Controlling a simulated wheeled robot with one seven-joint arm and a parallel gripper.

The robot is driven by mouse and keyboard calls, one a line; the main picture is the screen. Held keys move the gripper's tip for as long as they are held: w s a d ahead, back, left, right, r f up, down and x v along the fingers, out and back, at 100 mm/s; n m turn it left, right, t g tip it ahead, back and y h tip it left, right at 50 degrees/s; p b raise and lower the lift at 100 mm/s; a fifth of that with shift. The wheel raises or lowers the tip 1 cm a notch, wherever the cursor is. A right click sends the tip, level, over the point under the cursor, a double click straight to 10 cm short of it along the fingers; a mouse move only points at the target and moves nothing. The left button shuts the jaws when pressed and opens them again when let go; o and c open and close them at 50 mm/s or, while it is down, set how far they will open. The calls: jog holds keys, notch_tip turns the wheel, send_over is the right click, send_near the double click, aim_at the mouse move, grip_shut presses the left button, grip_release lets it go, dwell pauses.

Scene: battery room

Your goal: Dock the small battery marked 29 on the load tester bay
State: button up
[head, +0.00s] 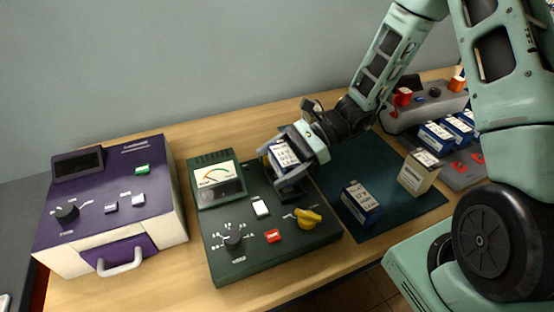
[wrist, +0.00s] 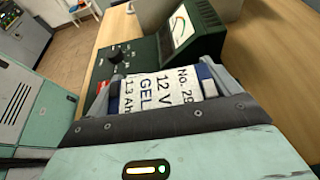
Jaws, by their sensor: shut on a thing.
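The small battery marked 29 (wrist: 160,93) is blue with a white label reading "No. 29, 12 V GEL". It also shows in the head view (head: 284,155). My gripper (head: 287,163) is shut on it, with a finger on each side. The load tester (head: 225,250) is a dark green box with a needle meter, a knob, a white switch, a red switch and a yellow handle. The held battery is over the tester's upper right part, where the bay (head: 290,187) is partly hidden by the gripper. I cannot tell whether the battery touches the bay.
A blue battery (head: 361,203) and a cream battery (head: 419,173) stand on the dark mat (head: 395,218) to the right. A grey charger (head: 412,116) with several blue batteries is behind them. A purple device (head: 110,200) stands left of the tester.

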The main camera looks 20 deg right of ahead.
aim_at(278, 174)
jog(key=shift+f+b, duration=0.9)
jog(key=shift+f, duration=0.45)
jog(key=shift+f, duration=0.55)
dwell(0.9)
jog(key=o, duration=1.1)
jog(key=shift+p+v, duration=1)
jog(key=shift+v, duration=0.75)
jog(key=shift+p+v, duration=1.95)
jog(key=shift+v, duration=1.85)
